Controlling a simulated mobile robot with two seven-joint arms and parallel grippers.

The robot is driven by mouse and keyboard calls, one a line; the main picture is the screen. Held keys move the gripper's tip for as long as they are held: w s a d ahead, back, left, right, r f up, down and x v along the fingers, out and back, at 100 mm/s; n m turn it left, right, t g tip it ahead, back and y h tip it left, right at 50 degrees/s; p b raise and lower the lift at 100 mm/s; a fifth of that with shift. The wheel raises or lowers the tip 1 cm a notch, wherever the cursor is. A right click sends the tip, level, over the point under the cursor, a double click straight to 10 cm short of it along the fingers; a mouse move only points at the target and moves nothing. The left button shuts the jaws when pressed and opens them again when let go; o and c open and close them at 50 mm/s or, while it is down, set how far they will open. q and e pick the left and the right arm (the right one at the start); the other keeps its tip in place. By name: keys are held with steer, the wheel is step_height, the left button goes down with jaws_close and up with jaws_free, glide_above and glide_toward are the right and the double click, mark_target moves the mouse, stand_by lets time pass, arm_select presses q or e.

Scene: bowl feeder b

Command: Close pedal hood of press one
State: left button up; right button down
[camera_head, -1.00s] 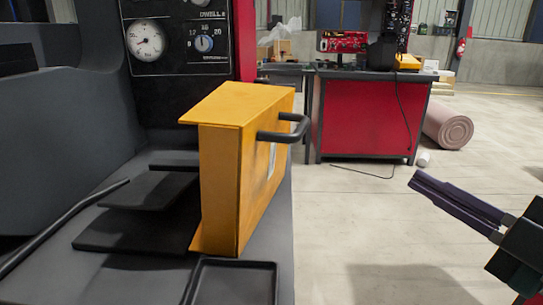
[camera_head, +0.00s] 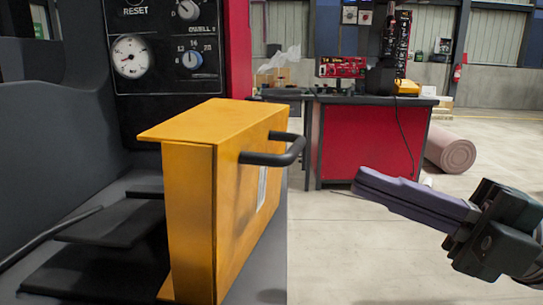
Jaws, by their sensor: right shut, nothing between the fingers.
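The yellow pedal hood (camera_head: 240,195) stands on the dark grey press base at left centre, a box with an overhanging top plate. A dark bar handle (camera_head: 275,152) sticks out from its right side. Dark pedal plates (camera_head: 112,222) show to the left of the hood, partly hidden by it. My right gripper (camera_head: 362,182) comes in from the right edge, its long purple-grey fingers pointing left. It is shut and empty, in the air to the right of the handle and apart from it. My left gripper is not in view.
The press panel (camera_head: 165,50) with a gauge and dials rises behind the hood. A red workbench (camera_head: 365,140) with equipment stands further back, with a pink roll (camera_head: 450,153) to its right. The floor right of the press is clear.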

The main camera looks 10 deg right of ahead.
steer(key=x, duration=0.5)
steer(key=shift+w+a, duration=0.15)
steer(key=shift+a, duration=0.05)
steer(key=shift+r+p, duration=0.1)
steer(key=shift+p, duration=0.2)
